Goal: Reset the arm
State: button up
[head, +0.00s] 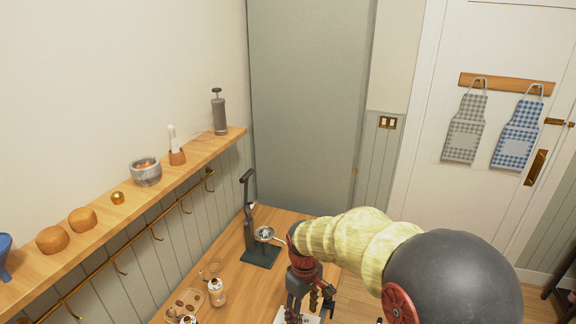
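My arm reaches in from the lower right of the head view and hangs over the wooden counter (245,287). My gripper (300,308) points down near the bottom edge of the view, over a white item on the counter. Its fingers are small, dark and partly cut off, so I cannot tell whether they are open or shut, or whether they touch anything.
A dark lever press (248,215) stands left of my gripper. Jars (217,292) and a wooden tray (188,299) lie at the counter's front left. A wall shelf (120,213) holds a mortar (146,173) and a grey grinder (219,115). Aprons (465,128) hang on the door.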

jog(key=s+d+r+m+t+b, duration=0.3)
jog(key=s+d, duration=0.4)
jog(key=s, duration=0.4)
jog(key=s+d+r+m+t+b, duration=0.3)
jog(key=s+d+r+m+b, duration=0.2)
jog(key=s, duration=0.6)
jog(key=shift+d+r+m+b, duration=0.45)
jog(key=shift+d+b, duration=0.9)
jog(key=shift+b, duration=0.35)
jog(key=shift+f, duration=0.1)
